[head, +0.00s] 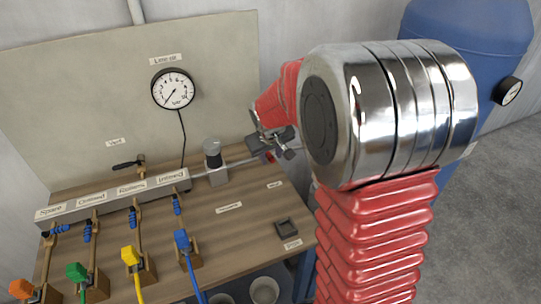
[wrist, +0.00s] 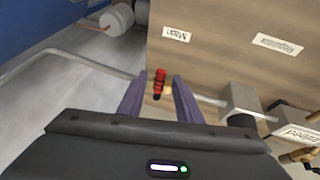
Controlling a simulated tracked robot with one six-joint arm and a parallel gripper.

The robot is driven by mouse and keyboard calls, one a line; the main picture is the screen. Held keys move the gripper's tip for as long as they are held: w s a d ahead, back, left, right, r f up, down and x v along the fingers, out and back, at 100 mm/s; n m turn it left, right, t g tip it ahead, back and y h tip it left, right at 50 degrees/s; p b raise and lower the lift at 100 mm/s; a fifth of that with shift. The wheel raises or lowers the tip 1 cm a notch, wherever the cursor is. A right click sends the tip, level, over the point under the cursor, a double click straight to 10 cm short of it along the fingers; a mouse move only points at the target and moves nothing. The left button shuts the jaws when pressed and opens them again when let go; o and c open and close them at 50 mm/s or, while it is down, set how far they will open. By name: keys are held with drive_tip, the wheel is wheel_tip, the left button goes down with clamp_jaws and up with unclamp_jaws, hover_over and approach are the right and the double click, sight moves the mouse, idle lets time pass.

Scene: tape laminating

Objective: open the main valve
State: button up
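The main valve shows in the wrist view as a short red lever with a dark end (wrist: 158,83), with a brassy spot beside it. It sits on the pipe line near the "Main" label (wrist: 176,33). My gripper (wrist: 159,79) is open, and the lever appears in the gap between its two fingertips; I cannot tell whether it is between them in depth or just beyond. In the head view my gripper (head: 277,146) is at the bench's right end, by the pipe, with a bit of the red lever (head: 271,157) showing below it.
A regulator block (head: 214,162) stands left of my gripper on the same pipe. The manifold (head: 120,197) carries several valves and coloured hose ends. The "Line air" gauge (head: 174,89) reads near zero. A blue tank (head: 463,50) stands at the right. A small square tray (head: 286,228) lies on the bench.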

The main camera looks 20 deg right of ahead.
clamp_jaws()
idle(0.6)
